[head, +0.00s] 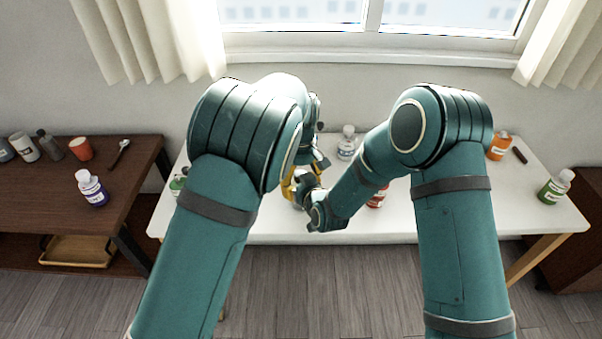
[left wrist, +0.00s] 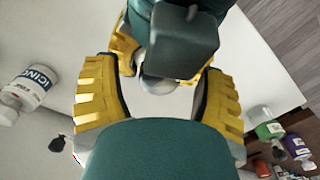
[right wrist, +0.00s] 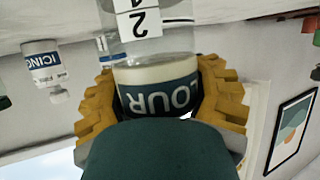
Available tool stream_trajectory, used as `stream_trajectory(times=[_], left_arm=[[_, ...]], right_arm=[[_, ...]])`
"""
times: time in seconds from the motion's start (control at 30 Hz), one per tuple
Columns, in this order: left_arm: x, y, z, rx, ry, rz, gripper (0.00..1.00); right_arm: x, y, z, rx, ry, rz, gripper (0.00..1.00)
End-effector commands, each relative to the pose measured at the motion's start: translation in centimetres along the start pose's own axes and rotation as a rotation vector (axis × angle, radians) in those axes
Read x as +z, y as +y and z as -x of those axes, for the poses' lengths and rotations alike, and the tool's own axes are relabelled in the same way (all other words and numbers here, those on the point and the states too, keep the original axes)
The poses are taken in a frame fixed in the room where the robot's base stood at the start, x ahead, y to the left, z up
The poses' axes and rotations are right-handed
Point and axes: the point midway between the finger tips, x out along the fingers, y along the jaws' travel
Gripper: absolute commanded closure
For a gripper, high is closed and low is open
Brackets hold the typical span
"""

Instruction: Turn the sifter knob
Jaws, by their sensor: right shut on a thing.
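A clear container with a dark label (right wrist: 160,95), partly readable as "OUR", and a white number scale fills the middle of the right wrist view. It appears upside down there. It may be the sifter; no knob can be made out for certain. My right gripper (right wrist: 162,85) is shut on it, with yellow fingers on both sides. My left gripper (left wrist: 160,75) is open, its yellow fingers spread around a grey rounded part (left wrist: 155,86) close to my right gripper's teal body. In the head view, both grippers meet above the white table, and the arms hide most of the container.
The white table (head: 470,220) carries a white icing bottle (head: 347,142), a red-labelled bottle (head: 377,197), an orange bottle (head: 499,146) and a green-labelled bottle (head: 554,187).

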Motion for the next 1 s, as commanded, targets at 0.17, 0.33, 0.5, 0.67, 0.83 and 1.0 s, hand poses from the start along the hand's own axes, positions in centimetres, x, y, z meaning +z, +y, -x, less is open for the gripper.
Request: stream_trajectory(times=[0.17,0.33,0.5,0.67,0.83,1.0], left_arm=[[0.0,0.0,0.0,0.000,0.000,0.000,0.29],[0.0,0.1,1.2,0.004,0.001,0.000,0.29],[0.0,0.1,4.3,0.005,0.002,0.000,0.29],[0.0,0.1,7.6,0.004,0.002,0.000,0.29],[0.0,0.1,10.3,0.003,0.002,-0.001,0.29],[0.0,0.0,11.8,0.002,0.001,0.000,0.29]], right_arm=[[0.2,0.0,0.0,0.000,-0.004,0.000,0.85],[0.2,0.0,0.0,0.000,-0.004,0.000,0.85],[0.2,0.0,0.0,0.001,-0.004,0.000,0.85],[0.2,0.0,0.0,0.001,-0.004,0.000,0.85],[0.2,0.0,0.0,0.001,-0.004,0.000,0.85],[0.2,0.0,0.0,0.000,-0.004,0.000,0.85]])
